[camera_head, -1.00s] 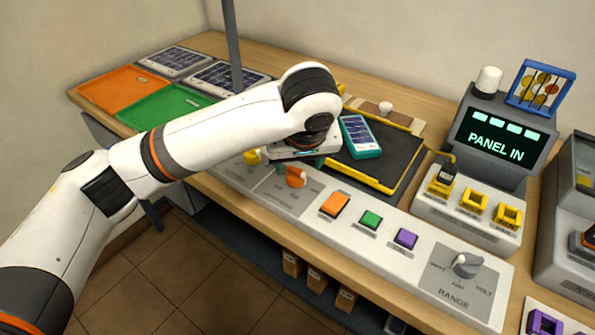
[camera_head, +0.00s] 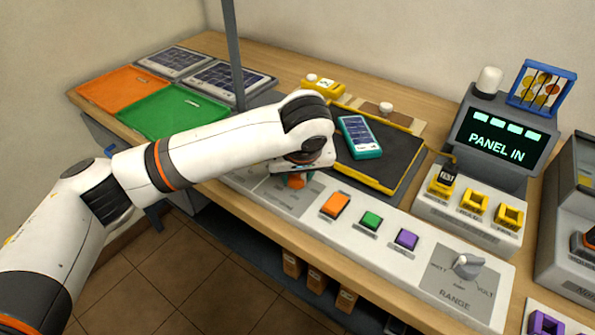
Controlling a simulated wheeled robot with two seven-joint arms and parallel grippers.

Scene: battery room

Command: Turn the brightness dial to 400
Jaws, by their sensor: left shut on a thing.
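An orange dial (camera_head: 296,181) stands on the light control strip, on a grey marked plate (camera_head: 285,200). My left gripper (camera_head: 300,172) is over this dial and shut on it, seen from above and mostly hidden by my wrist. The dial's pointer and its scale numbers are too small or covered to read. My right gripper is not in view.
Orange (camera_head: 336,205), green (camera_head: 370,221) and purple (camera_head: 406,239) buttons lie right of the dial, then a grey range knob (camera_head: 467,267). Behind, a teal-framed panel (camera_head: 360,137) lies on a dark mat (camera_head: 400,160). A screen (camera_head: 497,135) reads PANEL IN.

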